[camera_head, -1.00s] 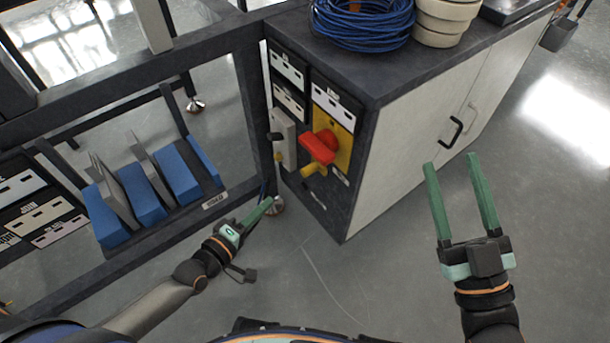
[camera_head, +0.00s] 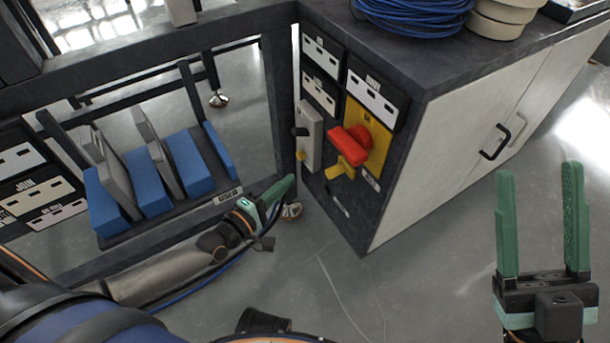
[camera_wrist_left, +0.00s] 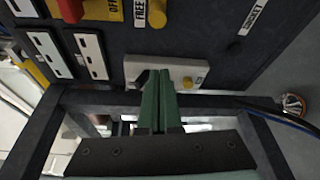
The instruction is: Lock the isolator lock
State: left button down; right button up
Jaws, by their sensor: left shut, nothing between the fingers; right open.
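The isolator has a red handle (camera_head: 350,144) on a yellow plate (camera_head: 380,135) on the dark cabinet front. A yellow lock knob (camera_head: 345,168) sits just below the handle. In the left wrist view the yellow knob (camera_wrist_left: 157,14) is at the top, beside a "FREE" label (camera_wrist_left: 140,14). My left gripper (camera_head: 288,182) is shut and empty, low and left of the isolator. In its wrist view the closed fingers (camera_wrist_left: 158,75) point at a pale switch box (camera_wrist_left: 180,70); contact cannot be told. My right gripper (camera_head: 540,172) is open and empty, right of the cabinet.
The pale switch box (camera_head: 308,140) has a black lever and yellow button, left of the isolator. A dark frame rail (camera_head: 190,215) runs behind my left arm. Blue blocks (camera_head: 146,185) stand in a rack at left. Blue cable (camera_head: 415,15) lies on the cabinet top. The floor before the cabinet is clear.

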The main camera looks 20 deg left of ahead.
aim_at(339, 171)
pick_arm(q)
jog(key=r+b+x, duration=0.1)
jog(key=b+x, duration=0.2)
jog(key=x, duration=0.6)
jog(key=shift+s+d+p, duration=0.45)
jog(key=shift+s+d, duration=0.05)
jog(key=shift+d, duration=0.3)
jog(key=shift+s+d+p, duration=0.45)
jog(key=shift+s+d, duration=0.1)
jog(key=shift+d, duration=0.25)
pick_arm(e)
jog(key=shift+a+f, duration=0.1)
jog(key=shift+f, duration=0.7)
